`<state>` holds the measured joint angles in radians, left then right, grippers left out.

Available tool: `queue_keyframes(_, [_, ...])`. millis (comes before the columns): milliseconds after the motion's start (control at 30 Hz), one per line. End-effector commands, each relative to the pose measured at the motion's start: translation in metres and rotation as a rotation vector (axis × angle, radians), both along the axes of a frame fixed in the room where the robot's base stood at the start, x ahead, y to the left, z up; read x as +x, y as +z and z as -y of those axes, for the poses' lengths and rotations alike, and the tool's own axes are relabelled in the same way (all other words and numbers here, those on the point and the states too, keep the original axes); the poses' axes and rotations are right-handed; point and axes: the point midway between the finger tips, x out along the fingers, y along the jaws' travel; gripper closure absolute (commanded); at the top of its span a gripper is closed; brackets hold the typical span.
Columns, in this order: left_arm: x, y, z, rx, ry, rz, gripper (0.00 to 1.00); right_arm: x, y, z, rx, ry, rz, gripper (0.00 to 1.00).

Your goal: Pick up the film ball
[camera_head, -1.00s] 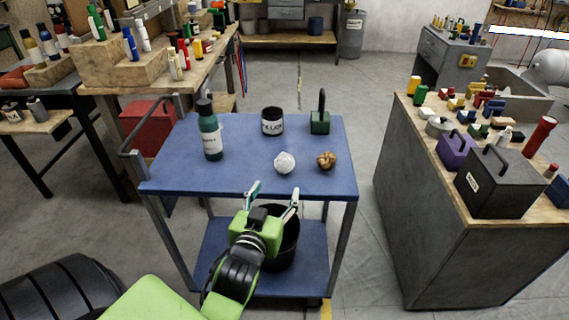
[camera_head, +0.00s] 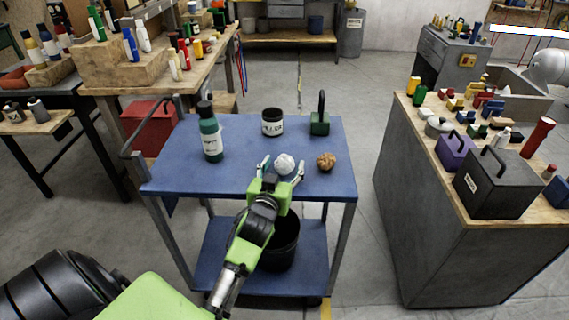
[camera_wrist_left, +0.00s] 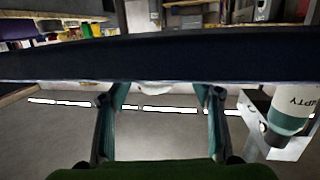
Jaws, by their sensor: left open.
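The film ball (camera_head: 285,162), a crumpled whitish ball, sits on the blue top of the cart (camera_head: 225,178). My left gripper (camera_head: 281,171) is open, its two fingers at the left and right of the ball in the head view. I cannot tell whether they touch it. In the left wrist view, a pale sliver of the ball (camera_wrist_left: 152,87) shows between the fingers (camera_wrist_left: 158,100), mostly hidden by a dark blue slab. My right gripper is not in view.
A brown knotted ball (camera_head: 326,161) lies just right of the film ball. A black bucket (camera_head: 284,243) is on the lower shelf.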

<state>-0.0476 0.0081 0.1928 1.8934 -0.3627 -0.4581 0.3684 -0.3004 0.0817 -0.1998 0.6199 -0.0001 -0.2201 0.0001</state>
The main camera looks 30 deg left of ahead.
Motion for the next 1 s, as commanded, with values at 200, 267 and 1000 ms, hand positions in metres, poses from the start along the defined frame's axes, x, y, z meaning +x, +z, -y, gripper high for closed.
queue_keyframes(200, [0.0146, -0.0024, -0.0047, -0.001, 0.0, 0.0, 0.41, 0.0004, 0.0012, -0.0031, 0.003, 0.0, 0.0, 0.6])
queue_keyframes(267, [0.0149, -0.0027, -0.0047, -0.001, 0.0, -0.001, 0.41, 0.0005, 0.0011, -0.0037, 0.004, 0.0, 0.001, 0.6])
queue_keyframes(1000, [0.0147, 0.0043, -0.0045, 0.0, -0.001, 0.003, 0.83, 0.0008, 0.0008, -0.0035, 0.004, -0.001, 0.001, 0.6])
